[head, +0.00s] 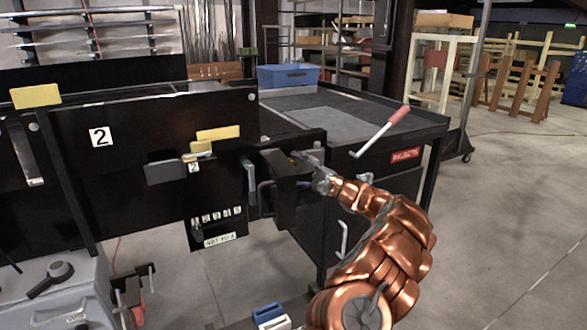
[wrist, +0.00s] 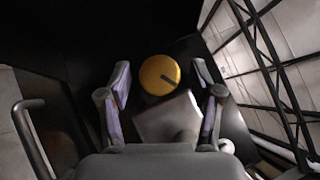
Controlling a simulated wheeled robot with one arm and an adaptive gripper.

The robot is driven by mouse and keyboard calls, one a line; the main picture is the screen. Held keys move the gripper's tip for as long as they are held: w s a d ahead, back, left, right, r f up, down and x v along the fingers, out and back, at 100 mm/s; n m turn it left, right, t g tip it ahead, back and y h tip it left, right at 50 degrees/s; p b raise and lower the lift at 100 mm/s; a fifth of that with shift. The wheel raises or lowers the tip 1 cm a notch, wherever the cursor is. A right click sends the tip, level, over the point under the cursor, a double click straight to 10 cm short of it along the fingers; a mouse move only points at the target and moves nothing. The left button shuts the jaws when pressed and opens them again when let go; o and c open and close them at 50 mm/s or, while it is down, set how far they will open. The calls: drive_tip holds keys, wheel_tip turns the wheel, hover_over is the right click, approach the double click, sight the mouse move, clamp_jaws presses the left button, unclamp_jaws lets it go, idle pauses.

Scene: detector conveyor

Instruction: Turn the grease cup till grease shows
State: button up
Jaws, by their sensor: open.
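The grease cup (wrist: 152,75) looks like a round yellow cap with a dark line across its face, in the upper middle of the wrist view. My gripper (wrist: 161,76) is open. One finger is to the left of the cap and the other to the right, with a visible gap on each side. I see no grease around the cap. In the head view my gripper (head: 309,166) is at the black housing (head: 285,188) on the machine's right end. It largely hides the cup there.
A cart (head: 425,125) with a red "rejects" label and a blue bin (head: 287,76) stands behind my arm. A black panel marked 2 (head: 130,165) is on the left. A curved grey handle (wrist: 30,140) is left of my gripper.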

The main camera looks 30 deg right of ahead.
drive_tip(key=v, duration=1.2)
idle(0.6)
